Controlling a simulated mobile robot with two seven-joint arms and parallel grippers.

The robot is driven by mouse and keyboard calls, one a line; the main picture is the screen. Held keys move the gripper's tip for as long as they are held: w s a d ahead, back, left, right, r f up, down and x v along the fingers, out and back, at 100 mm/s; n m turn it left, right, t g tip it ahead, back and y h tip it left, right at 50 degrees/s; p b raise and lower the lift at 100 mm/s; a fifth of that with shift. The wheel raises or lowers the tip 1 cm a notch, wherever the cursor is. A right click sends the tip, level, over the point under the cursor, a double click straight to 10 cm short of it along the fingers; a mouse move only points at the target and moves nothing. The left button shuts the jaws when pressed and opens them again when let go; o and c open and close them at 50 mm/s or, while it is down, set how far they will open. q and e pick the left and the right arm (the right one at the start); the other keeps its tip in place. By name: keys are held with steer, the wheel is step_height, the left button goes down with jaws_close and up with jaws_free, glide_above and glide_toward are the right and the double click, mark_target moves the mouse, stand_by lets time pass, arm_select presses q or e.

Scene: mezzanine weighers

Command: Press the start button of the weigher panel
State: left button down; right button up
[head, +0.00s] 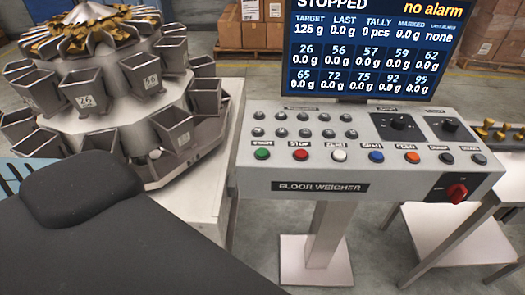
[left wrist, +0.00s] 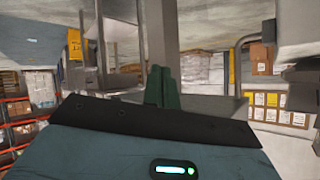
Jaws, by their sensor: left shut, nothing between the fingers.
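Nothing covers the start button. My left gripper (left wrist: 163,88) shows in the left wrist view with its green fingers together and empty. The fingers are not visible in the head view, so their distance to the button cannot be told. My right gripper is in neither view.
A screen (head: 375,48) above the panel reads STOPPED and no alarm. A red rotary switch (head: 457,193) sits at the panel's right front. The multi-bucket weigher (head: 130,80) stands close on the left. Cardboard boxes (head: 240,25) are behind.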

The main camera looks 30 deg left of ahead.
arm_select(q)
steer(key=w+d+r+m+t+h, duration=0.2)
steer(key=w+r+m+t+h, duration=0.35)
steer(key=w+r+m, duration=0.95)
steer(key=d+r+m+g+h, duration=0.4)
steer(key=r+m, duration=0.3)
steer(key=m, duration=0.5)
steer(key=d+r+m+g+h, duration=0.2)
steer(key=r+m+g+h, duration=0.5)
steer(key=m, duration=0.5)
steer(key=w+a+r+m+t+y+b, duration=0.1)
steer(key=w+a+r+m+y, duration=0.2)
steer(key=a+m+y, duration=0.5)
steer(key=w+a+r+m+t+y, duration=0.2)
steer(key=a+r+m+y, duration=0.3)
steer(key=m, duration=0.8)
steer(key=w+a+y, duration=0.1)
steer(key=a+y, duration=0.2)
steer(key=a, duration=0.1)
steer(key=shift+w+r+m+b, duration=0.3)
steer(key=shift+w+b, duration=0.05)
steer(key=shift+b, duration=0.05)
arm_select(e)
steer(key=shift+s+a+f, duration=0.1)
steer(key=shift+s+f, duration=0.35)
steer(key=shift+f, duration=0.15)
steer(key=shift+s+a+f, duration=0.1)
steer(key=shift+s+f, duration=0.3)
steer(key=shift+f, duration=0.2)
